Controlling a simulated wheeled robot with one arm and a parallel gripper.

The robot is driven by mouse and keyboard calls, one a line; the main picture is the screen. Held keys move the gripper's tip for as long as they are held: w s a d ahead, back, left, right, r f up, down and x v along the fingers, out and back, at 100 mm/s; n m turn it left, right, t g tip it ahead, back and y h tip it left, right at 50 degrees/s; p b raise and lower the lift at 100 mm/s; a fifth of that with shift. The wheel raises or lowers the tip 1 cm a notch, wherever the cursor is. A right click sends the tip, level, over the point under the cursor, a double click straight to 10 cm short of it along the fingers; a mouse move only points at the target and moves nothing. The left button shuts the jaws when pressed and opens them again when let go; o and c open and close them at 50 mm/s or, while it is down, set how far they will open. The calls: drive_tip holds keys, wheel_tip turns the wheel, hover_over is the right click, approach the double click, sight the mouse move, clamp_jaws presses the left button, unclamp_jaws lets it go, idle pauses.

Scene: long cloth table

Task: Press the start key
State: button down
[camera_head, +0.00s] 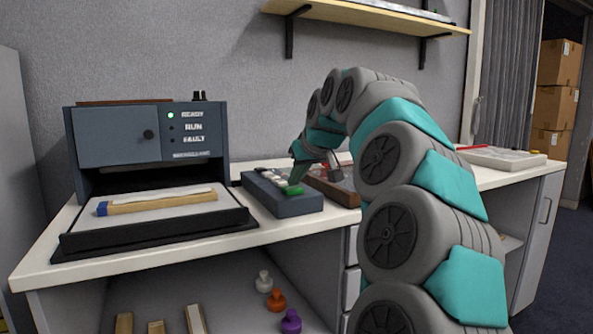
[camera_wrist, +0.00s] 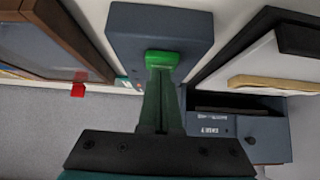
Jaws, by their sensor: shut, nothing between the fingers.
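The green key (camera_head: 292,190) sits at the near end of a dark blue-grey key box (camera_head: 294,206) on the table, with several pale keys behind it. In the wrist view the green key (camera_wrist: 162,56) is right at my fingertips. My gripper (camera_head: 296,181) is shut and empty, pointing down over the key. It also shows in the wrist view (camera_wrist: 160,72), where its tips overlap the key's edge. I cannot tell whether they touch it. The pale keys are partly hidden by my gripper.
A machine (camera_head: 145,135) stands left of the key box; its READY light is lit green, RUN and FAULT look dark. Its tray (camera_head: 75,243) holds a wooden piece with a blue end. A brown-framed panel (camera_head: 342,196) lies close to the box's right.

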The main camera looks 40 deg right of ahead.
sight(296, 195)
drive_tip(key=shift+f, duration=0.1)
idle(0.3)
drive_tip(key=shift+f+b, duration=0.65)
drive_tip(key=shift+f, duration=0.4)
wheel_tip(296, 195, up, 6)
drive_tip(key=shift+s+f+p, duration=0.1)
drive_tip(key=shift+f+p, duration=0.15)
drive_tip(key=shift+p, duration=0.9)
drive_tip(key=v, duration=0.9)
drive_tip(key=shift+s+b, duration=0.3)
drive_tip(key=shift+b, duration=0.15)
drive_tip(key=shift+a, duration=0.1)
